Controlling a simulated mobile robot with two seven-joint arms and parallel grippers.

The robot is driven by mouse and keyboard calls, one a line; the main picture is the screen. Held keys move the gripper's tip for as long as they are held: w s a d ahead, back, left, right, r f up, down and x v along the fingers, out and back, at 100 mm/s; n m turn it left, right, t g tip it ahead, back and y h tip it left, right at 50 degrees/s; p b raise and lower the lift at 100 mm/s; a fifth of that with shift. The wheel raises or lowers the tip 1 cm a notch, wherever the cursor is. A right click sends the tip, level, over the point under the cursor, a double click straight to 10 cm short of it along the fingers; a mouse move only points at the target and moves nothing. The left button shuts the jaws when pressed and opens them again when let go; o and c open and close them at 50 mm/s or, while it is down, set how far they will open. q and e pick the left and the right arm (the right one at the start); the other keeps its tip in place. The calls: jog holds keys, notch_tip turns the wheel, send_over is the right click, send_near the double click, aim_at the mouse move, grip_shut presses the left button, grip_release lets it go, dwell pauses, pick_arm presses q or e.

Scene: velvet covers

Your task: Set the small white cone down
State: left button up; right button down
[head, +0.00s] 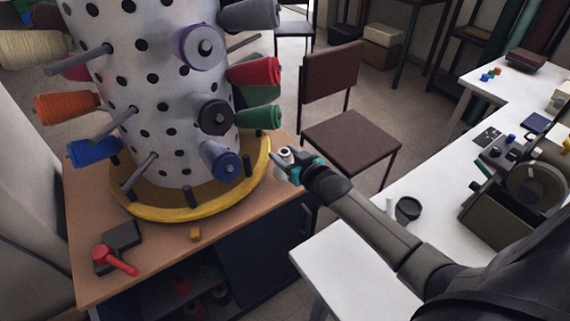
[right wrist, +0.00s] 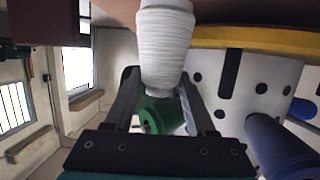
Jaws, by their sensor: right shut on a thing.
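My right gripper (head: 290,167) is shut on the small white cone (right wrist: 165,45) of thread. In the head view the white cone (head: 284,154) shows at the fingertips, close to the right edge of the wooden table and just right of the yellow ring base (head: 262,172). In the right wrist view the gripper (right wrist: 160,95) has a finger on each side of the cone, which reaches out past the fingertips. I cannot tell from these views whether the cone touches anything else. My left gripper is out of view.
A white drum (head: 165,119) with black dots and several pegged spools stands on the wooden table (head: 165,245). A green spool (head: 260,117) is near my gripper. A brown chair (head: 352,143) stands behind.

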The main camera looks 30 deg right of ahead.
jog(key=shift+s+f, duration=0.1)
jog(key=shift+f, duration=1.35)
jog(key=shift+f+b, duration=0.1)
jog(key=shift+b, duration=0.2)
jog(key=shift+c, duration=1.1)
grip_release()
jog(key=p+v, duration=0.3)
jog(key=v, duration=0.9)
